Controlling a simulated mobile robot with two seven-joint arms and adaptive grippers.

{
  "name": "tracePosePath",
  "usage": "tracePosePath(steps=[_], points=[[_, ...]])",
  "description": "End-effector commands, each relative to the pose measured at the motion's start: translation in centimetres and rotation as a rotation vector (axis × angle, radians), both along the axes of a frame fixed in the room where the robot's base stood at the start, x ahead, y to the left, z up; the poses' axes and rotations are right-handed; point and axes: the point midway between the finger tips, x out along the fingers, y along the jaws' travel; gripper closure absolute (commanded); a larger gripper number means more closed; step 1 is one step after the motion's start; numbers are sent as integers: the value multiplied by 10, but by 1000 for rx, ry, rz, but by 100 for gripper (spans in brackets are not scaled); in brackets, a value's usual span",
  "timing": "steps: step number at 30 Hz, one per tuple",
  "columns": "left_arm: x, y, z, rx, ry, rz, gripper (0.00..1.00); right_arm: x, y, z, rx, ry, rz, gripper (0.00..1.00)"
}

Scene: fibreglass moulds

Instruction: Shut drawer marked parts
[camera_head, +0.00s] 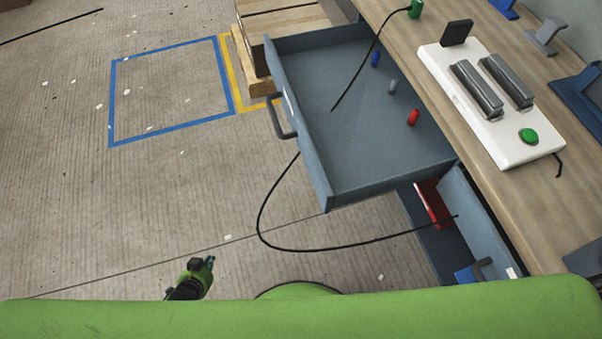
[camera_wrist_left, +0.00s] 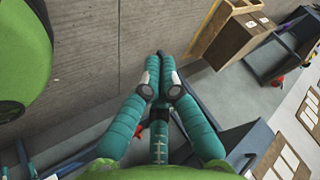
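A blue-grey upper drawer (camera_head: 327,188) stands pulled far out from under the workbench in the head view. A dark bar handle (camera_head: 279,118) and a pale label (camera_head: 289,104) are on its front; the label is too small to read. A lower drawer (camera_head: 478,215) is also partly open, with a red item inside. My left gripper (camera_head: 208,262) is low over the floor, well away from the drawer fronts and touching nothing visible. In the left wrist view its teal fingers (camera_wrist_left: 160,62) hold nothing visible; how far they are closed is unclear. My right gripper is out of view.
Small blue, grey and red (camera_head: 413,117) pieces lie in the upper drawer. A black cable (camera_head: 262,232) loops across the drawers and over the floor. A white fixture with a green button (camera_head: 528,136) sits on the bench (camera_head: 500,190). Wooden crates (camera_head: 262,22) stand behind.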

Motion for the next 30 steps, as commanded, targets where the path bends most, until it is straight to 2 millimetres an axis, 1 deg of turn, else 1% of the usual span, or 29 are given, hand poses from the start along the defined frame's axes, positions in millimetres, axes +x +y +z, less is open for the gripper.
tracePosePath(steps=[1,2,3,4,5,6,7,8,9,12,15,17,19,23,26,30], points=[[55,-1,22,34,-186,-140,100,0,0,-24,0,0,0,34],[81,-7,44,56,-295,-232,100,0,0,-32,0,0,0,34],[110,-19,77,83,-445,-364,100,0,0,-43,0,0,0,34],[126,-30,102,106,-555,-468,100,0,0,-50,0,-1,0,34],[137,-43,126,125,-658,-570,100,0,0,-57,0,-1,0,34],[143,-62,156,151,-787,-705,100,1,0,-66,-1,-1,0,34],[143,-75,177,167,-873,-802,100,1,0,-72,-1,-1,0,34],[140,-88,194,185,-953,-896,100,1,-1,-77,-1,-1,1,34],[133,-103,214,201,-1048,-1013,100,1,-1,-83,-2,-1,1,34],[107,-131,246,232,-1223,-1250,100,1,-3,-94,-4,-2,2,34],[86,-144,262,247,-1321,-1397,100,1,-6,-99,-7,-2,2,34],[78,-149,267,250,-1348,-1443,100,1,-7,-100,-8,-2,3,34],[75,-153,270,249,-1363,-1464,100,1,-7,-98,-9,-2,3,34],[80,-167,273,249,-1367,-1462,100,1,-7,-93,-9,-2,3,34],[85,-185,274,248,-1368,-1459,100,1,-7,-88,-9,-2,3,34],[93,-215,275,247,-1367,-1457,100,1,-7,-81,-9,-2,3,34]])
